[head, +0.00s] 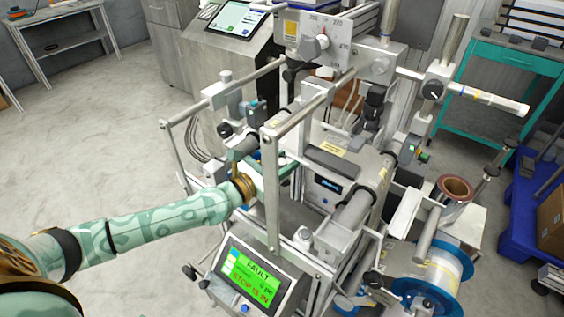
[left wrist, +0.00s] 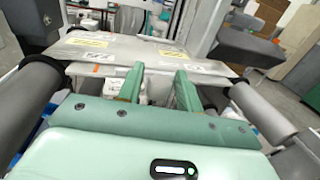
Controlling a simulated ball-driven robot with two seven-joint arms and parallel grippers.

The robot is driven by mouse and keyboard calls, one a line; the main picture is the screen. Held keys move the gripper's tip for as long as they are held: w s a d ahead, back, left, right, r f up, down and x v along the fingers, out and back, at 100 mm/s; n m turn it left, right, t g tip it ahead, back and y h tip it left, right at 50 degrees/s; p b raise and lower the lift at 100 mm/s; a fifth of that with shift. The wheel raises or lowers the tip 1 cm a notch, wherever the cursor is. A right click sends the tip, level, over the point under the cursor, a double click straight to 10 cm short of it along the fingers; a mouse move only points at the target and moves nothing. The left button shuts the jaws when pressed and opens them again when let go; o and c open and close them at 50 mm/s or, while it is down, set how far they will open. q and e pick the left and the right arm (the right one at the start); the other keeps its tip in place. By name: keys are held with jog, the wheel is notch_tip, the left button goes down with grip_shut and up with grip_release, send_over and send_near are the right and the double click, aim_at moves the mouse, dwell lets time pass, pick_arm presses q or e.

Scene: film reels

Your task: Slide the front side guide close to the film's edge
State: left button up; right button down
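My left gripper (head: 283,168) reaches into the middle of the machine, partly hidden behind a grey upright bar. In the left wrist view its two green fingers (left wrist: 158,88) are apart and point toward the film (left wrist: 125,52), a pale glossy web with yellow labels. A small pale part shows between the fingers; I cannot tell whether it is the front side guide or whether the fingers touch it. The side guide cannot be clearly made out in the head view. My right gripper is not in view.
Grey rollers flank the fingers, on the left (left wrist: 32,95) and right (left wrist: 262,108). Upright bars (head: 271,195) and rails crowd the arm. A blue-flanged reel (head: 436,274) sits at lower right. Open floor lies at left.

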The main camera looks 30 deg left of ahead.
pick_arm(q)
grip_shut()
jog(key=shift+x, duration=0.85)
jog(key=shift+o, duration=1.5)
grip_release()
jog(key=shift+a, duration=0.15)
jog(key=v, duration=1.6)
jog(key=shift+s+a+f, duration=0.1)
jog(key=shift+s+a, duration=0.1)
jog(key=shift+s, duration=0.05)
